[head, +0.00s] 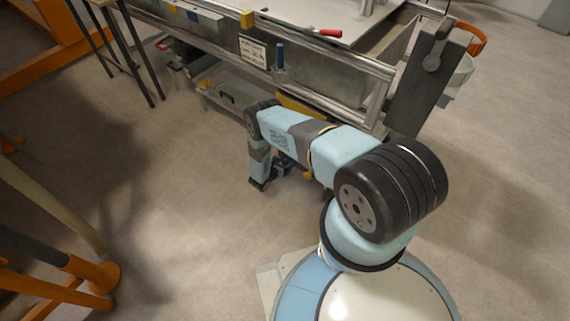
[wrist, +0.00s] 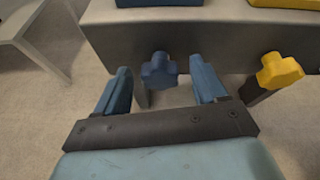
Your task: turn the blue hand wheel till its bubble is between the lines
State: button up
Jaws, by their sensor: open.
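The blue hand wheel (wrist: 159,70) is a small lobed knob under the edge of a grey metal beam in the wrist view. My gripper (wrist: 160,66) is open, with one blue finger to the left of the wheel and one to the right. Gaps show between the wheel and both fingers, and I see no contact. The bubble and its lines do not show in either view. In the head view my arm hides most of the place around the gripper, and I cannot make out the wheel there.
A yellow hand wheel (wrist: 279,71) sits right of the right finger, under the same grey beam (wrist: 215,38). In the head view the sandbed's metal frame (head: 335,62) spans the top, with a sign (head: 253,52) and a red-handled tool (head: 328,33). Orange stands are at left; floor is clear in front.

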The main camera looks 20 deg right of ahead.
jog(key=shift+c, duration=0.5)
jog(key=c, duration=0.9)
jog(key=shift+c, duration=0.2)
jog(key=m+t+y, duration=0.1)
jog(key=m+t, duration=0.1)
jog(key=m, duration=0.1)
jog(key=shift+m, duration=0.3)
jog(key=m, duration=0.1)
jog(key=m+t, duration=0.2)
jog(key=m, duration=0.1)
jog(key=shift+s+d+f+y, duration=0.2)
jog(key=shift+d+y, duration=0.05)
jog(key=shift+y, duration=0.15)
jog(key=shift+t, duration=0.3)
